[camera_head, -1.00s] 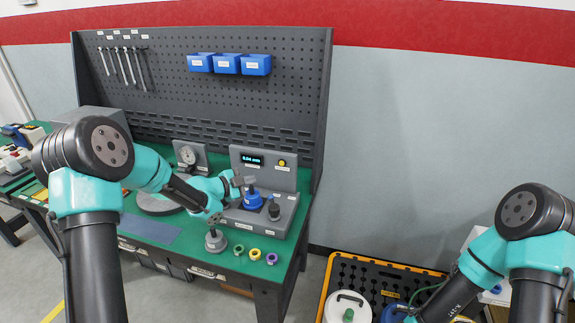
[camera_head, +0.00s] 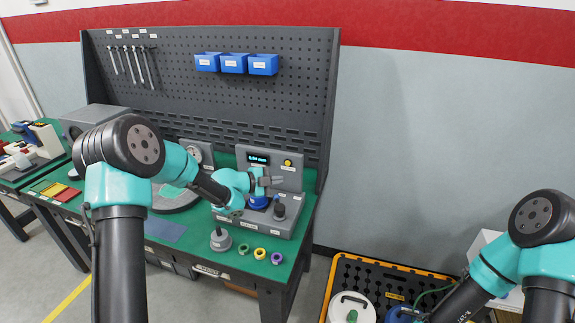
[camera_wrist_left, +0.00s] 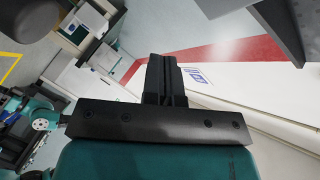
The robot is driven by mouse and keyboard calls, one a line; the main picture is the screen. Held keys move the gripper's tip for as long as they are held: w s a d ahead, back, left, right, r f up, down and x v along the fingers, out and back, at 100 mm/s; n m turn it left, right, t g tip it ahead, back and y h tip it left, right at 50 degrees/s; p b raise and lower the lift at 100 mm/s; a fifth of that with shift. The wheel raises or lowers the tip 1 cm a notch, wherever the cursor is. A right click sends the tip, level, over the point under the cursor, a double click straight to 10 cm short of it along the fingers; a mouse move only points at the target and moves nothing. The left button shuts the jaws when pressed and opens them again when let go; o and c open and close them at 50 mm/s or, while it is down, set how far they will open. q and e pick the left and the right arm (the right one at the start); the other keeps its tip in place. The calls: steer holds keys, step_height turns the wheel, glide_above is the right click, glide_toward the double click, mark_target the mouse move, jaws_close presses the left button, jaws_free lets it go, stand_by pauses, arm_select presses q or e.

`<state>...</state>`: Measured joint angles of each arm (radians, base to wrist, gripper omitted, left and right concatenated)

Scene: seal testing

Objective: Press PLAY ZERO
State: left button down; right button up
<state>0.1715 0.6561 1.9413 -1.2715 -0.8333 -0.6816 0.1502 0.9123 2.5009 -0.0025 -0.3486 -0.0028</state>
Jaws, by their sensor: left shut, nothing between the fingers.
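The grey test unit (camera_head: 298,180) stands at the right end of the green bench, with a lit display (camera_head: 258,159) and a small yellow button (camera_head: 288,162) on its upright panel. The display's digits are too small to read surely. A blue round part (camera_head: 259,202) and a dark knob (camera_head: 280,211) sit on its base. My left gripper (camera_head: 279,181) is shut and empty, in front of the panel below the button, with its fingers pointing right. The button shows clear above the fingers. In the left wrist view the shut fingers (camera_wrist_left: 163,80) show against wall and floor. My right gripper is out of frame.
A grey weight with a stem (camera_head: 220,241) and several coloured rings (camera_head: 260,253) lie along the bench's front. A dial gauge (camera_head: 195,153) stands left of the unit. A pegboard (camera_head: 300,90) rises behind. A black and yellow cart (camera_head: 365,270) stands right of the bench.

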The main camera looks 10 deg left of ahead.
arm_select(q)
steer(key=w, duration=0.7)
steer(key=shift+w+d, duration=0.15)
steer(key=shift+d, duration=0.15)
steer(key=shift+w, duration=0.1)
stand_by(1.7)
steer(key=shift+w, duration=0.3)
steer(key=shift+w, duration=0.4)
stand_by(0.8)
steer(key=shift+s, duration=0.8)
steer(key=shift+s, duration=0.1)
steer(key=shift+s+a, duration=0.2)
steer(key=shift+s, duration=2.2)
